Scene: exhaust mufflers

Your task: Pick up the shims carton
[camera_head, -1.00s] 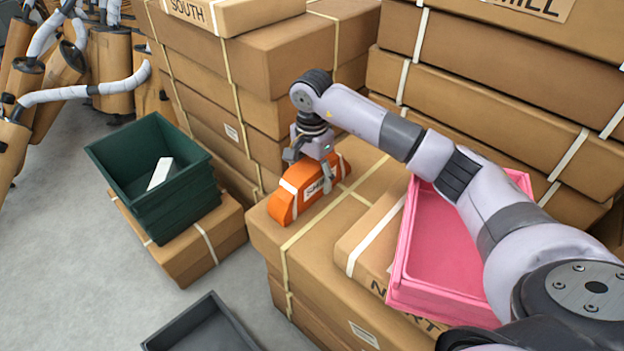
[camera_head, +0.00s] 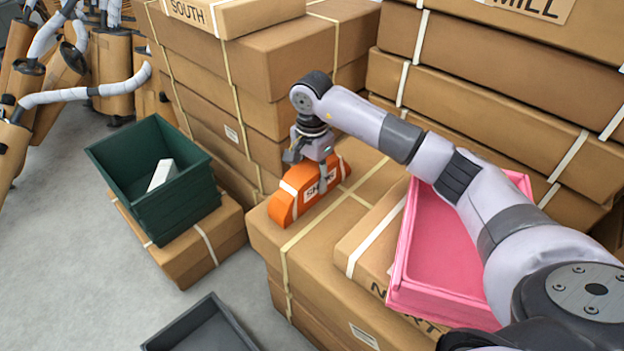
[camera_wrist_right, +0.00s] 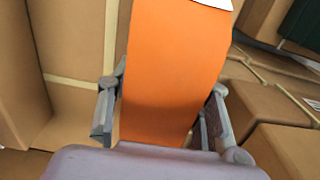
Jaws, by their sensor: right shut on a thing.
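The shims carton (camera_head: 287,207) is orange with white bands and a white label. It sits on top of a cardboard box stack in the middle of the head view, touching or just above it; I cannot tell which. My right gripper (camera_head: 318,176) comes down over the carton from above with its fingers on either side. In the right wrist view the orange carton (camera_wrist_right: 172,75) fills the space between the fingers of the right gripper (camera_wrist_right: 165,112), which is shut on it. My left gripper is not in view.
A pink tray (camera_head: 445,240) stands right of the carton. A dark green crate (camera_head: 180,212) holding a white object (camera_head: 161,174) stands on a box at left. A grey tray (camera_head: 205,328) lies at the bottom. Tall cardboard stacks (camera_head: 285,105) rise close behind the carton.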

